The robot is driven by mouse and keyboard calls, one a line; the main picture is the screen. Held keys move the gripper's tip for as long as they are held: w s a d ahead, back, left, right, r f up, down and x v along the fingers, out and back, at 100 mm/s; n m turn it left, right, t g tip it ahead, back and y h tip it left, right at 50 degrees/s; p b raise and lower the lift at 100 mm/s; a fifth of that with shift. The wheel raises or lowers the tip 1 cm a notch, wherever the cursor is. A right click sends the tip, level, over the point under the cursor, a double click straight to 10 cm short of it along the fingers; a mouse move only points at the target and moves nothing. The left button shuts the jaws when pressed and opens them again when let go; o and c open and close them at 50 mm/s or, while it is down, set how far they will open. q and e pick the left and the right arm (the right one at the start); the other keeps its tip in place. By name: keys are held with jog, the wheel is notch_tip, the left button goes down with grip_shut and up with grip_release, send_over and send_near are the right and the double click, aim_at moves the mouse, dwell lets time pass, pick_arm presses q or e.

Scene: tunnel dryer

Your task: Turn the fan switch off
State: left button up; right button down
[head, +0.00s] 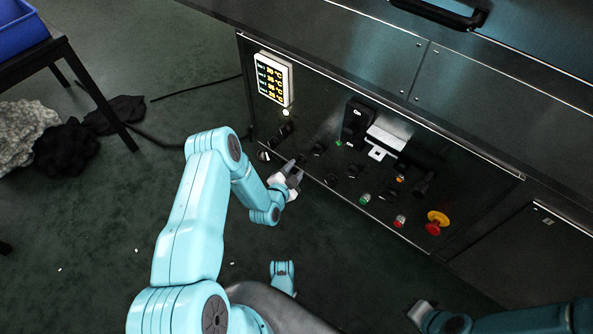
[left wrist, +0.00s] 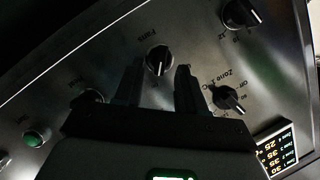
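The fan switch (left wrist: 158,60) is a black rotary knob with a pale pointer line, beside a label that seems to read "Fans" in the left wrist view. My left gripper (left wrist: 160,85) is open, its two dark fingers apart, with the knob showing between their tips. I see no clear contact. In the head view my left gripper (head: 292,175) is at the left part of the control panel (head: 310,120), and I cannot single out the fan knob there. My right gripper (head: 420,312) is low at the bottom right, away from the panel; its fingers are unclear.
A lit display (head: 273,79) is at the panel's upper left. A red-and-yellow stop button (head: 436,222) is at the right.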

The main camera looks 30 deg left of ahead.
pick_arm(q)
jog(key=x, duration=0.2)
jog(key=shift+w+a+b, duration=0.1)
jog(key=shift+w+b, duration=0.15)
jog(key=shift+b, duration=0.05)
pick_arm(e)
jog(key=shift+w+d+f, duration=0.15)
jog(key=shift+w+f, duration=0.3)
jog(key=shift+f, duration=0.1)
pick_arm(q)
grip_shut()
jog(key=shift+w+r, duration=0.1)
jog(key=shift+r, duration=0.05)
